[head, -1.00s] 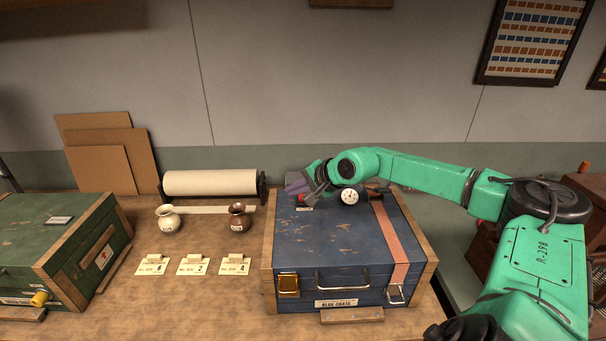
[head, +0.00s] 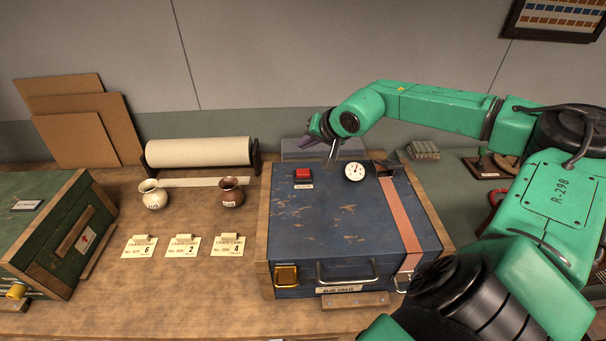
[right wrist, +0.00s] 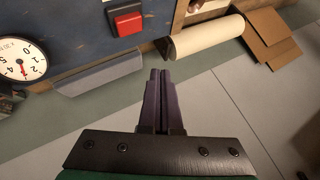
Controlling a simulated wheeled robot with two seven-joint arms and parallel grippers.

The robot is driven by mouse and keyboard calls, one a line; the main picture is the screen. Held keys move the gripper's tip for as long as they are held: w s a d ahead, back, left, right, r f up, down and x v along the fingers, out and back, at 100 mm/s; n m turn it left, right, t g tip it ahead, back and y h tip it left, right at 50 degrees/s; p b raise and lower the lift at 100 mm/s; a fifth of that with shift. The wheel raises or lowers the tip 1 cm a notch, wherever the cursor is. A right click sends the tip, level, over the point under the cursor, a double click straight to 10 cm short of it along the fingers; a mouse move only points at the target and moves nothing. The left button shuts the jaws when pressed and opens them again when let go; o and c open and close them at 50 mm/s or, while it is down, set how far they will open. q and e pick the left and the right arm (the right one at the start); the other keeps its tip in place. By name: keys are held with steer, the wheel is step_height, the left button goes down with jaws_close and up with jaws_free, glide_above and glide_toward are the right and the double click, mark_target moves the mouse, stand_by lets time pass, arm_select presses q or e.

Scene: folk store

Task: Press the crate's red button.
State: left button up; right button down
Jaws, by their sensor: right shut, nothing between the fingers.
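The blue crate (head: 340,232) stands on the workbench with its lid closed. Its square red button (head: 303,174) sits on the lid near the back left, with a small label in front of it. In the right wrist view the red button (right wrist: 127,21) shows at the top, apart from the fingertips. My right gripper (head: 311,143) is shut and empty, behind and above the crate's back edge, a little right of the button. In the right wrist view its purple fingers (right wrist: 160,75) lie together. My left gripper is not in view.
A white dial (head: 354,172) is on the lid right of the button. A paper roll (head: 198,152), a white jug (head: 153,196) and a brown jug (head: 231,192) stand to the left. A green crate (head: 50,235) is at far left.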

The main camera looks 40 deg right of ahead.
mark_target(305, 174)
steer(key=f+b, duration=0.2)
steer(key=f, duration=0.1)
steer(key=f+b, duration=0.1)
steer(key=f, duration=0.1)
steer(key=shift+s+a+f+b, duration=0.2)
steer(key=shift+s+b, duration=0.05)
steer(key=shift+b, duration=0.05)
steer(key=shift+w+d+f, duration=0.1)
steer(key=shift+f, duration=0.25)
steer(key=shift+r, duration=0.1)
stand_by(0.3)
stand_by(0.9)
steer(key=shift+f+b, duration=0.4)
steer(key=shift+b, duration=0.25)
steer(key=shift+f+b, duration=0.5)
steer(key=shift+f, duration=0.05)
stand_by(0.5)
steer(key=shift+r+p, duration=0.55)
steer(key=shift+r, duration=0.4)
